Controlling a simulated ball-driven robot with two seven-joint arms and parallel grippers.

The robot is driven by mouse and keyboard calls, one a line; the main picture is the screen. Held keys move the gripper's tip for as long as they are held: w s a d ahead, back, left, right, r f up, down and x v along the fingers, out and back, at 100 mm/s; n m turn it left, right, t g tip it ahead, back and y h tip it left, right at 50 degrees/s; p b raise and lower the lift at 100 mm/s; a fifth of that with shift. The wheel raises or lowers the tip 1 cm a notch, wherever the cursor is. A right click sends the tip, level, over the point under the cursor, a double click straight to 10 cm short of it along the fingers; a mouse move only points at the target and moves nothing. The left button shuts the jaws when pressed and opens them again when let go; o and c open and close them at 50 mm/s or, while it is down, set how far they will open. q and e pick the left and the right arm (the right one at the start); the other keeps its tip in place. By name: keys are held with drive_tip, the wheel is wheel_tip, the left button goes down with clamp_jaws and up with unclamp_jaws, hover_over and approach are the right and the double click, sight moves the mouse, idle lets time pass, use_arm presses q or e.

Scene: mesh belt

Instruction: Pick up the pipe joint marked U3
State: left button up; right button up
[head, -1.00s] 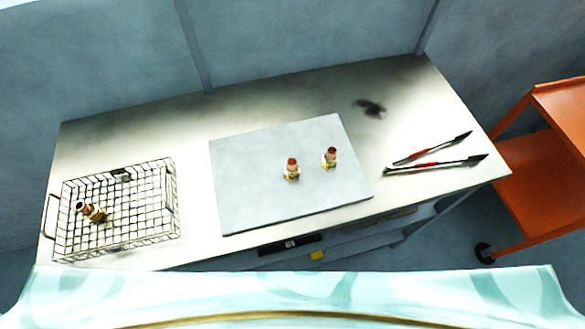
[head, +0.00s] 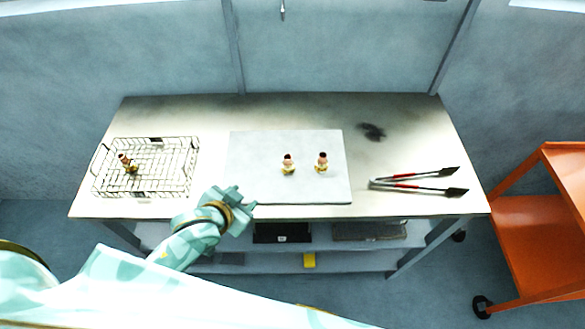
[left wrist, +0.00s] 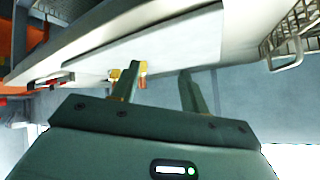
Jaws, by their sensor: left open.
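Two small pipe joints with copper-red tops and yellowish bases stand upright on the grey board, a left one (head: 288,165) and a right one (head: 322,163). A third pipe joint (head: 129,165) lies tilted in the wire basket. No marking is legible, so I cannot tell which is U3. My left gripper (head: 245,198) is open and empty by the board's front left corner, apart from the joints. In the left wrist view, one joint (left wrist: 143,70) shows beyond the fingers, with another (left wrist: 114,75) partly visible beside it. My right gripper is not in view.
The grey board (head: 250,150) lies on the metal table (head: 210,115). The wire basket (head: 180,185) is at the left. An orange cart (head: 535,215) stands right of the table.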

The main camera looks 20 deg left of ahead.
sight(285, 160)
use_arm(q)
drive_tip(key=w+d+r+n+t+h, duration=0.1)
drive_tip(key=w+d+r+t+h, duration=0.15)
drive_tip(key=w+r, duration=0.2)
drive_tip(key=shift+g+h, duration=0.25)
drive_tip(key=x, duration=0.3)
drive_tip(key=b+x, duration=0.1)
drive_tip(key=x, duration=0.2)
drive_tip(key=d+b+x, duration=0.1)
drive_tip(key=x, duration=0.3)
drive_tip(key=shift+r, duration=0.3)
drive_tip(key=x, duration=0.2)
drive_tip(key=b+x, duration=0.1)
drive_tip(key=x, duration=0.2)
drive_tip(key=shift+s+a+f, duration=0.1)
drive_tip(key=shift+a+f, duration=0.05)
drive_tip(key=shift+f, duration=0.1)
drive_tip(key=shift+w+f+b, duration=0.1)
drive_tip(key=shift+w+b, duration=0.2)
drive_tip(key=shift+c, duration=0.9)
clamp_jaws()
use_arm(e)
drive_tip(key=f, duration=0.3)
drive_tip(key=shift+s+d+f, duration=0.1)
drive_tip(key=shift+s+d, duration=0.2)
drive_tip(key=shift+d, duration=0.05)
